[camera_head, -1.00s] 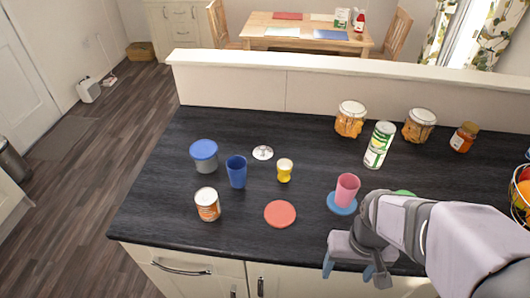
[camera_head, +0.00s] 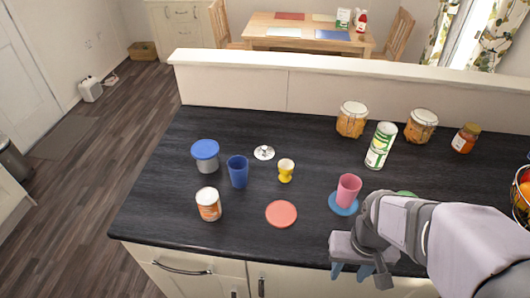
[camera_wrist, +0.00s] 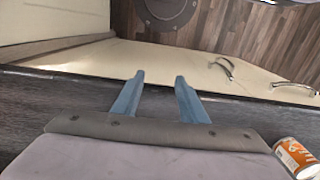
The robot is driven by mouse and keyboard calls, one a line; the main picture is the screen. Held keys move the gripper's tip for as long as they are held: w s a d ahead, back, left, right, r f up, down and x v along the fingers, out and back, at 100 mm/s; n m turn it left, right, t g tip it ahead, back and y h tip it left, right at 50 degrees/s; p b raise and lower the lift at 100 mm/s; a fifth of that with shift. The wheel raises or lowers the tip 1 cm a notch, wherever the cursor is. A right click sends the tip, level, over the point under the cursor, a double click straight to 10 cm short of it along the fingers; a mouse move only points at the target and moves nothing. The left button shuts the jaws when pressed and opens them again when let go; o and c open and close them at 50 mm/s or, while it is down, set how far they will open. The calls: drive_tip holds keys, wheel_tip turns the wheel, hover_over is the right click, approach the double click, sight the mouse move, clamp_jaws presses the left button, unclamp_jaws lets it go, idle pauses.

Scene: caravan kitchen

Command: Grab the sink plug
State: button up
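The sink plug (camera_head: 264,153) is a small white and silver disc with a knob, lying on the dark worktop (camera_head: 150,205) near its middle left. It sits behind the yellow egg cup (camera_head: 286,170) and to the right of the blue-lidded pot (camera_head: 205,155). My gripper (camera_head: 362,272) is at the front edge of the worktop, well to the right and in front of the plug. In the wrist view its two blue fingers (camera_wrist: 160,98) are apart with nothing between them. The plug is not in the wrist view.
A blue cup (camera_head: 238,171), an orange-labelled can (camera_head: 208,204) and a red coaster (camera_head: 281,214) stand around the plug's front side. A pink cup (camera_head: 348,190) on a blue coaster (camera_head: 343,208) is near my gripper. A tall can (camera_head: 380,145) and jars (camera_head: 351,119) stand behind.

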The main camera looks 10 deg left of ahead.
wheel_tip(320, 180, up, 7)
drive_tip(key=n+t+y+b, duration=0.5)
drive_tip(key=t, duration=0.6)
approach(265, 147)
wheel_tip(265, 147, up, 3)
drive_tip(key=f, duration=0.2)
drive_tip(key=shift+w+a+f, duration=0.2)
drive_tip(key=shift+w+f, duration=0.05)
drive_tip(key=shift+f, duration=0.1)
drive_tip(key=shift+f+m, duration=0.3)
drive_tip(key=shift+f, duration=0.15)
drive_tip(key=shift+p+x, duration=1.75)
drive_tip(key=shift+x, duration=1.9)
